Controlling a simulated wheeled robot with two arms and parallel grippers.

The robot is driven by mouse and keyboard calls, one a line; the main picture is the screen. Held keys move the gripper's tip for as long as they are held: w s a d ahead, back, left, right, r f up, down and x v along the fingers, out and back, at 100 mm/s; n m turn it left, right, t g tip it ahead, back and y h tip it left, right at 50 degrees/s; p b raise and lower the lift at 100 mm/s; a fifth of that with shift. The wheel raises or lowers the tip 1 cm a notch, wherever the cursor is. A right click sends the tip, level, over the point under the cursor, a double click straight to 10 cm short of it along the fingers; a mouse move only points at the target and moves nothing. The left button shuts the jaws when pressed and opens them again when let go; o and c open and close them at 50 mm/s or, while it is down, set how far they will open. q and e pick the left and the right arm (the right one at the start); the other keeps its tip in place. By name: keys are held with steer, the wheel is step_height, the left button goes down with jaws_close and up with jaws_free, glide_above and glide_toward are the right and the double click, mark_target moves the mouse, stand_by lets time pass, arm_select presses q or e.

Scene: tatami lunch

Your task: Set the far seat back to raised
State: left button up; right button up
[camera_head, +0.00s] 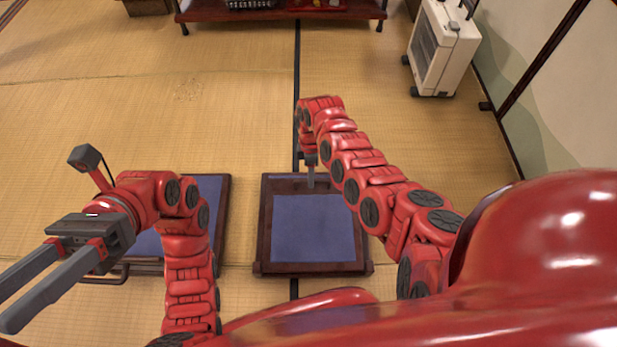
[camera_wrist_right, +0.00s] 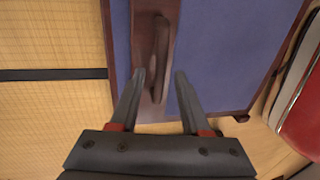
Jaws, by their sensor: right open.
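A seat with a blue panel (camera_head: 315,228) and dark wooden frame lies flat on the tatami in the middle of the head view. A second blue seat (camera_head: 207,188) lies to its left, partly hidden by my left arm. I cannot tell which one is the far seat. My right gripper (camera_head: 311,184) points down over the upper edge of the middle seat. In the right wrist view, its open fingers (camera_wrist_right: 160,78) stand on either side of a brown wooden handle (camera_wrist_right: 145,48) on the blue panel. Contact is unclear. My left gripper (camera_head: 8,306) is open and empty at the left.
A white heater (camera_head: 441,50) stands by the right wall. A low dark red table (camera_head: 280,14) stands at the back. The tatami (camera_head: 130,100) between the seats and the table is clear.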

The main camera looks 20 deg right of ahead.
steer(key=shift+f, duration=0.2)
jaws_close()
stand_by(0.3)
stand_by(1.2)
